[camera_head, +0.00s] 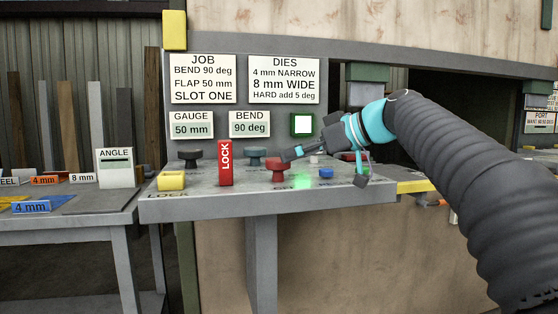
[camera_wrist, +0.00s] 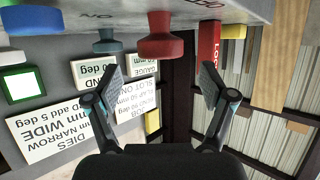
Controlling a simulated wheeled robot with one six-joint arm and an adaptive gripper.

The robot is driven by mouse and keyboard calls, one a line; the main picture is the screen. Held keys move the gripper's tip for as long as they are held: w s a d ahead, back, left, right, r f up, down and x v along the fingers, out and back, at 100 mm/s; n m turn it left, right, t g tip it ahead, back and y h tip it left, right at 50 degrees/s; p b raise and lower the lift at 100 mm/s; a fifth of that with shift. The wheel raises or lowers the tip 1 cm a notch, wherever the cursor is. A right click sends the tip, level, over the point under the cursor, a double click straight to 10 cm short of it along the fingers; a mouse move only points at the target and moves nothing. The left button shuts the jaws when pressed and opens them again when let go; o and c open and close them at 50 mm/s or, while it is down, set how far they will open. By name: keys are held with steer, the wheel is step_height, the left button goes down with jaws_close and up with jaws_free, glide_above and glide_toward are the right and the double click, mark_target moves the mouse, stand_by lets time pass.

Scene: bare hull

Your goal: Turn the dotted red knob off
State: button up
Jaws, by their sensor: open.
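A red knob (camera_head: 276,168) stands on the grey control panel (camera_head: 220,202), right of the red LOCK tag; I cannot make out dots on it. In the wrist view the red knob (camera_wrist: 160,40) sits beyond my fingertips, about midway between them. My gripper (camera_head: 326,166) is open and empty over the right part of the panel, with one fingertip close to the knob in the head view; touching cannot be told. Its two spread fingers also show in the wrist view (camera_wrist: 161,84). Another red piece (camera_head: 348,156) is partly hidden behind my gripper.
The red LOCK tag (camera_head: 225,164) rises left of the red knob. A yellow block (camera_head: 171,180) and blue button (camera_head: 326,173) are also on the panel. Signs stand behind.

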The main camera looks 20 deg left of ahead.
mark_target(278, 159)
steer(key=x, duration=0.5)
steer(key=shift+a+f, duration=0.1)
steer(key=shift+a, duration=0.2)
steer(key=c, duration=1.2)
